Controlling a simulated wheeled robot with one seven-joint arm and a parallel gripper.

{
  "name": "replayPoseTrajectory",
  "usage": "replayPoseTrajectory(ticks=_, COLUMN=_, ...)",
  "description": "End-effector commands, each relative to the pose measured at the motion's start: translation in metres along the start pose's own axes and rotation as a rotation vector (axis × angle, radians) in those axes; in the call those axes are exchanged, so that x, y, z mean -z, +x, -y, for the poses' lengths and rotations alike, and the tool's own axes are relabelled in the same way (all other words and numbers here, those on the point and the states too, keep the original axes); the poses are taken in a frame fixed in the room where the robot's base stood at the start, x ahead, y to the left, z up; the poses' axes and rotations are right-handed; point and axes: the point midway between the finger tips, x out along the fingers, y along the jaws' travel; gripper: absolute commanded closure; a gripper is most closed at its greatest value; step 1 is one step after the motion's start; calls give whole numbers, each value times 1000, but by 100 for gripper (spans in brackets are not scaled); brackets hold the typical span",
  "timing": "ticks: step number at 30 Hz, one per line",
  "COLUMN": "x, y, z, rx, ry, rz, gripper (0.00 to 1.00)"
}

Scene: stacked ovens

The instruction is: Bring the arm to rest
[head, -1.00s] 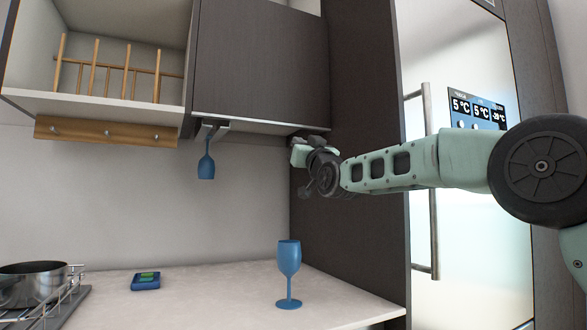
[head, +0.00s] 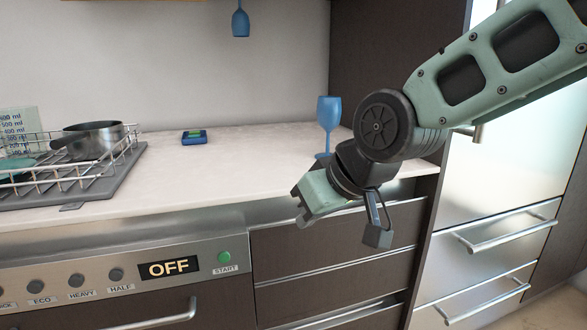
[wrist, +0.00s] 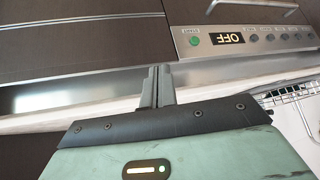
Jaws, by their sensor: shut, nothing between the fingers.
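My gripper (head: 302,212) is in front of the counter's front edge, over the drawers, with the arm folded down from the upper right in the head view. In the wrist view its two grey fingers (wrist: 156,86) are together, with nothing between them. A blue wine glass (head: 328,115) stands upright on the counter behind my wrist, its foot partly hidden.
Below are a dishwasher panel (head: 170,267) reading OFF and drawers (head: 330,270). A steel fridge (head: 480,200) with handles stands at right.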

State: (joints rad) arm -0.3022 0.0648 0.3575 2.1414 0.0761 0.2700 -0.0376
Motion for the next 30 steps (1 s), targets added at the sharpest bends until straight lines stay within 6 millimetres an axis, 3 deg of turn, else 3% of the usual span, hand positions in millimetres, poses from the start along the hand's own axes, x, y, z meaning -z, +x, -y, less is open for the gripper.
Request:
replayPoseTrajectory(ticks=1, x=-35, y=-4, z=8, rx=4, ry=-7, rz=84, gripper=100)
replayPoseTrajectory(ticks=3, x=-81, y=-10, z=16, rx=8, ry=-14, rz=196, gripper=100)
replayPoseTrajectory(ticks=6, x=-136, y=-21, z=22, rx=7, ry=-21, rz=333, gripper=100)
replayPoseTrajectory(ticks=15, x=-261, y=-64, z=27, rx=-12, ry=-36, rz=650, gripper=100)
replayPoseTrajectory(ticks=18, x=-238, y=-86, z=29, rx=-11, ry=-33, rz=642, gripper=100)
replayPoseTrajectory(ticks=26, x=-200, y=-132, z=32, rx=-11, ry=-32, rz=640, gripper=100)
replayPoseTrajectory(ticks=30, x=-172, y=-167, z=35, rx=-11, ry=-31, rz=639, gripper=100)
